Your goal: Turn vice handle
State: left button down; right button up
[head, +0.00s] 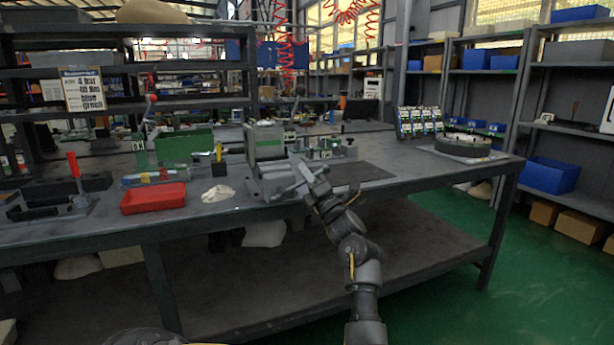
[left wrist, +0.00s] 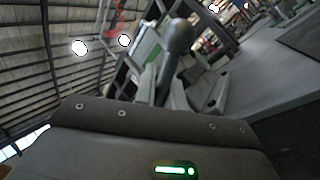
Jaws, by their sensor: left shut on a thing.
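The grey vice (head: 268,180) stands at the front edge of the workbench, with a grey-green block (head: 265,142) at its top. My left gripper (head: 303,182) is at the vice's front right side, shut on the vice handle (head: 287,192). In the left wrist view, the handle (left wrist: 178,40) is a metal bar with a rounded end, and it stands out from between the fingers of my left gripper (left wrist: 168,95). The gripper hides part of the handle in the head view. My right gripper does not show.
A red tray (head: 153,198) and a crumpled pale cloth (head: 218,193) lie left of the vice on the workbench (head: 420,170). A dark mat (head: 358,173) lies to its right. A round grey part (head: 463,146) sits farther right. Green floor is open at right.

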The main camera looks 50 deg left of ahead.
pick_arm(q)
jog(key=c, duration=1.7)
grip_release()
jog(key=shift+s+a, duration=0.1)
jog(key=shift+s, duration=0.05)
jog(key=shift+c, duration=0.2)
jog(key=v, duration=1)
jog(key=shift+d+f, duration=0.2)
jog(key=shift+d, duration=0.15)
